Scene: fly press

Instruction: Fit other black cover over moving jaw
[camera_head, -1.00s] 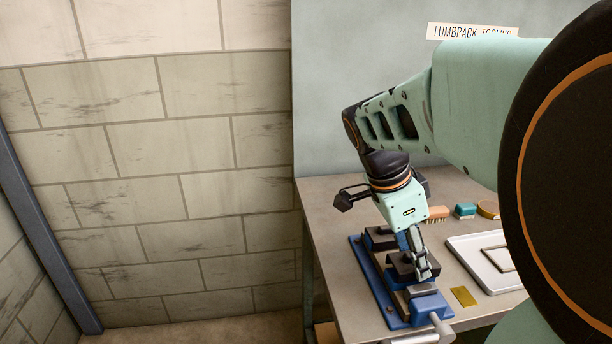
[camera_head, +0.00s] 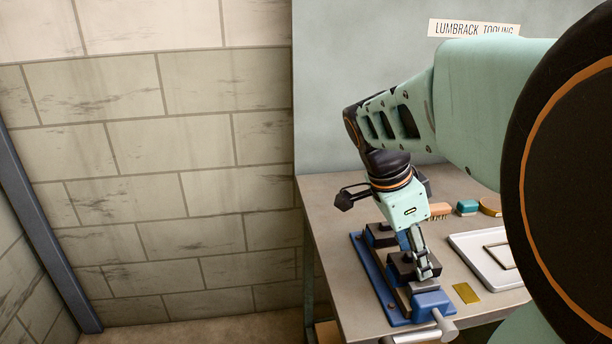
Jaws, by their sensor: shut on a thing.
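The blue vise (camera_head: 379,285) lies on the bench, with its handle toward the front. One black cover (camera_head: 380,235) sits on the vise's far jaw. The other black cover (camera_head: 402,266) is at the near, moving jaw, and my gripper (camera_head: 424,268) is shut on it from above. My fingers hide part of this cover, and I cannot tell whether it is fully down on the jaw.
A brass-coloured plate (camera_head: 466,293) lies right of the vise. A white tray (camera_head: 470,255) with a frame-like piece is farther right. A brush (camera_head: 440,211), a teal block (camera_head: 467,207) and a tan roll (camera_head: 490,206) lie behind.

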